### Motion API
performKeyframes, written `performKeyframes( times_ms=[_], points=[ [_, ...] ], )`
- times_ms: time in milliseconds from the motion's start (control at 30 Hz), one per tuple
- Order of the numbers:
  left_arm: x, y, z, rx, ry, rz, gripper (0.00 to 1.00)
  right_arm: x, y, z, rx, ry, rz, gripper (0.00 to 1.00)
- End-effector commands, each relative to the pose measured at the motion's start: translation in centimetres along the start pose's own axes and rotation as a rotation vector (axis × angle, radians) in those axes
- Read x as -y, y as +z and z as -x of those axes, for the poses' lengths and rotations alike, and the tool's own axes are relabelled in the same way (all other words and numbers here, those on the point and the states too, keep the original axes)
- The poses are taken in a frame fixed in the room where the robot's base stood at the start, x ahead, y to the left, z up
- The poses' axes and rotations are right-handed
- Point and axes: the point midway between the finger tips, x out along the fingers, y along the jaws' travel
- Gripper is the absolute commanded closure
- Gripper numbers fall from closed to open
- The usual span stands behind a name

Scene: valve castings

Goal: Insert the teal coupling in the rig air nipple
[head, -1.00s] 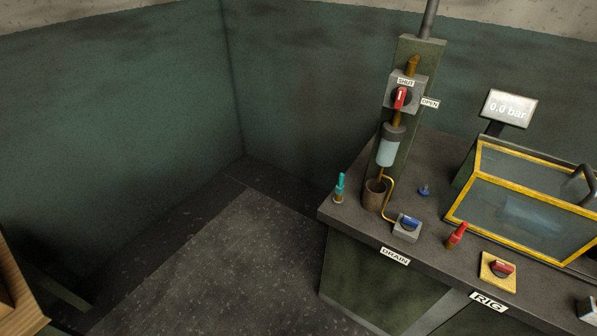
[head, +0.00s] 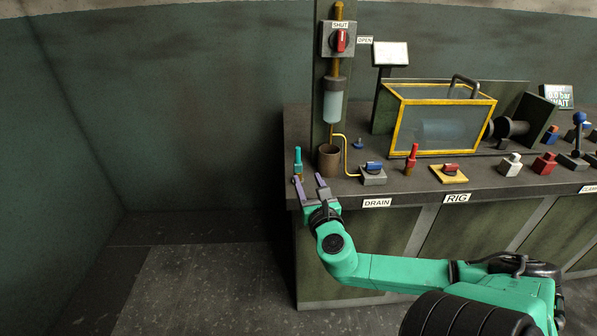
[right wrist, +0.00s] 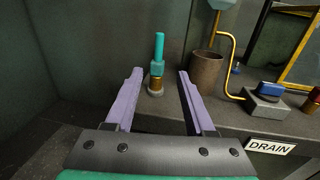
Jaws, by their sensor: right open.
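The teal coupling (head: 298,156) stands upright at the left end of the bench, on a brass fitting (right wrist: 155,84) with a pale round base. It also shows in the right wrist view (right wrist: 159,52), straight ahead. My right gripper (head: 309,180) is open and empty at the bench's front left corner. In the right wrist view its two fingers (right wrist: 160,76) point toward the coupling, which appears between them and beyond the tips, not gripped. I cannot tell which fitting is the rig air nipple. My left gripper is not in view.
A brown cup (head: 328,160) stands just right of the coupling, under a filter bowl (head: 333,104). A yellow tube (head: 347,158) runs to the blue-knobbed drain valve (head: 373,175). A red upright piece (head: 411,160) and a yellow-framed guard box (head: 397,123) are farther right.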

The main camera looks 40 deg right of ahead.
Motion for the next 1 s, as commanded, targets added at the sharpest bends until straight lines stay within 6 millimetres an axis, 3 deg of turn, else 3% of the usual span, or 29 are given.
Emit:
performKeyframes(
  times_ms=[400,667,900,1000],
  points=[
    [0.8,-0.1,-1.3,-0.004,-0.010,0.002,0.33,0.1,0.1,-7.8,0.005,-0.003,0.000,0.46],
    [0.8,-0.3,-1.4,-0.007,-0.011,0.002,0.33,0.0,0.2,-10.2,0.002,-0.002,-0.001,0.46],
    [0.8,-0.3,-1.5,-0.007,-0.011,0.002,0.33,-0.1,0.1,-13.9,0.000,-0.002,-0.001,0.46],
    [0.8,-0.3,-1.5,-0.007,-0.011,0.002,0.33,-0.1,0.1,-14.3,-0.002,0.000,0.001,0.46]
  ],
)
